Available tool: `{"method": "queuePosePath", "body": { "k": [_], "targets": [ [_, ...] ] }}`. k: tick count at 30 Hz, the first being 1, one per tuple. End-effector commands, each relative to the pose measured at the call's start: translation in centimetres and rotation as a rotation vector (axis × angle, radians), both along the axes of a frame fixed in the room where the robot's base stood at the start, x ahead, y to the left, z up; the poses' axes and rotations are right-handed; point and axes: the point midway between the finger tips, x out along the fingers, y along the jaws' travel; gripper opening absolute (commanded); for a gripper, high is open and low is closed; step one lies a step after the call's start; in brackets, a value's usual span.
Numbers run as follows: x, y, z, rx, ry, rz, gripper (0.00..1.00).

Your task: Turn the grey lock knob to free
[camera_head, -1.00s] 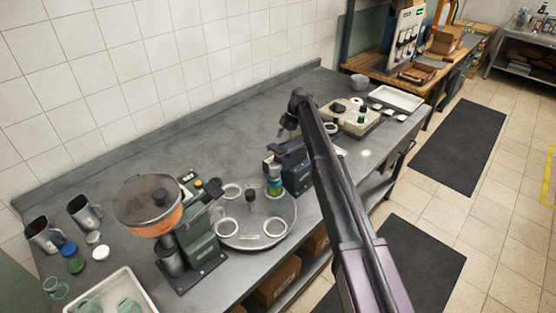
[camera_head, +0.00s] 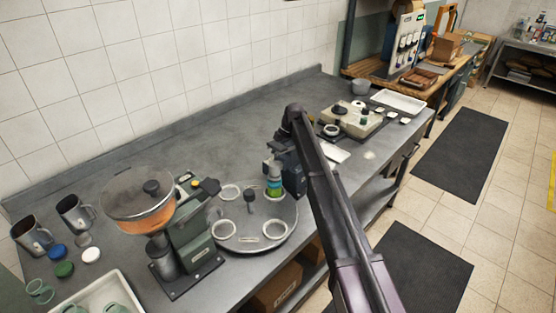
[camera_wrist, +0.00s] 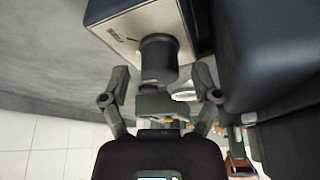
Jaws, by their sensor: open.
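A dark grey round knob (camera_wrist: 158,58) sticks out from the pale labelled face (camera_wrist: 128,34) of a dark box in the wrist view. My gripper (camera_wrist: 162,78) is open, with one finger on each side of the knob's end and visible gaps between. The knob's lock setting cannot be read. In the head view, my arm reaches to the dark blue-grey machine (camera_head: 290,172) beside the round turntable; the arm hides part of this machine, and the knob cannot be made out there.
The grey turntable (camera_head: 268,237) has pale rings and a teal-labelled jar (camera_head: 274,184). Left of it stands a green machine with an orange-filled bowl (camera_head: 150,203). Cups, lids and a white tray (camera_head: 97,292) lie farther left.

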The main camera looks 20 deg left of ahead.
Motion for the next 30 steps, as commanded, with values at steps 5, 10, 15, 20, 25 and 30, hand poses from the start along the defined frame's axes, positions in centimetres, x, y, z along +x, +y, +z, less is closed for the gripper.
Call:
{"method": "queuePosePath", "body": {
  "k": [5, 10, 15, 20, 25, 30],
  "targets": [
    [-0.1, 0.08, -0.38, 0.0, 0.0, 0.0, 0.79],
    [-0.09, 0.05, -0.35, 0.0, 0.0, -0.001, 0.79],
    [-0.07, 0.02, -0.35, 0.0, 0.0, -0.001, 0.64],
    [-0.05, 0.0, -0.35, 0.0, 0.0, -0.001, 0.17],
    [-0.05, -0.03, -0.36, 0.0, 0.0, -0.001, 0.0],
    [-0.09, -0.09, -0.36, -0.001, -0.001, -0.029, 0.0]
  ]
}}
